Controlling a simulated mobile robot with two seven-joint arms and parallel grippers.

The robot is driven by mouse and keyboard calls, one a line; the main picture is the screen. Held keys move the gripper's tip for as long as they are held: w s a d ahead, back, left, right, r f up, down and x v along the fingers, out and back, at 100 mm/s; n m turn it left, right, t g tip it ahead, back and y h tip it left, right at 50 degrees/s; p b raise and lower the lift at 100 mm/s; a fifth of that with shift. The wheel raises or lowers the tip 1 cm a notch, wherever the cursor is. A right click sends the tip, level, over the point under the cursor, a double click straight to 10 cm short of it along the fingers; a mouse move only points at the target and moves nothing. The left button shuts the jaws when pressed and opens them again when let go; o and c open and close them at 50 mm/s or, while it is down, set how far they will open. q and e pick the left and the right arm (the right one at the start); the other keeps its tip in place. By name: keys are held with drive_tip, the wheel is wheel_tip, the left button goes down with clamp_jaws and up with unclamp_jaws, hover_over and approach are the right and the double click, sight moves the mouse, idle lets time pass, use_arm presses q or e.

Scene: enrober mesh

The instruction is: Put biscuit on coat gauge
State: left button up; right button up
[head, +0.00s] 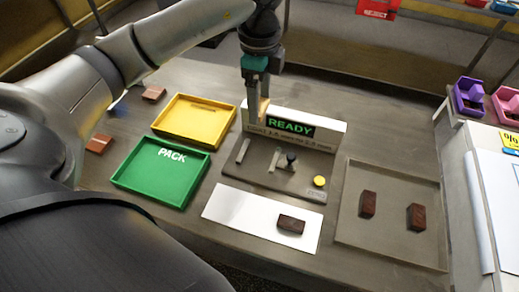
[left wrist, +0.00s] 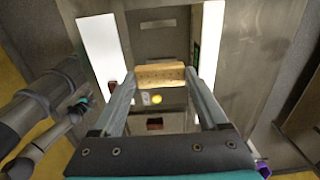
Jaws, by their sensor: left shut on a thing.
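My left gripper (head: 258,112) is shut on a light tan biscuit (head: 264,106), partly hidden by the fingers in the head view. In the left wrist view the biscuit (left wrist: 160,74) lies crosswise between the fingertips (left wrist: 160,80). The coat gauge (head: 270,182) is a grey base with small upright posts, a black knob and a yellow button (head: 319,181). A lit READY panel (head: 290,126) stands along its back. The gripper is above the gauge's back left; contact cannot be made out. Part of my right arm (left wrist: 45,100) shows in the left wrist view, its jaws unclear.
A dark biscuit (head: 291,224) lies on a white sheet (head: 235,207) before the gauge. Two more lie in a grey tray (head: 395,245) on the right. A green PACK tray (head: 150,181) and a yellow tray (head: 195,118) stand left, near two brown blocks (head: 154,93).

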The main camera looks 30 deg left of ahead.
use_arm(q)
drive_tip(key=b, duration=0.1)
hover_over(260, 157)
wheel_tip(260, 157, down, 12)
drive_tip(key=shift+f, duration=2.4)
drive_tip(key=shift+f+b, duration=0.2)
drive_tip(key=shift+b, duration=0.15)
drive_tip(key=o, duration=0.9)
drive_tip(key=shift+r, duration=0.2)
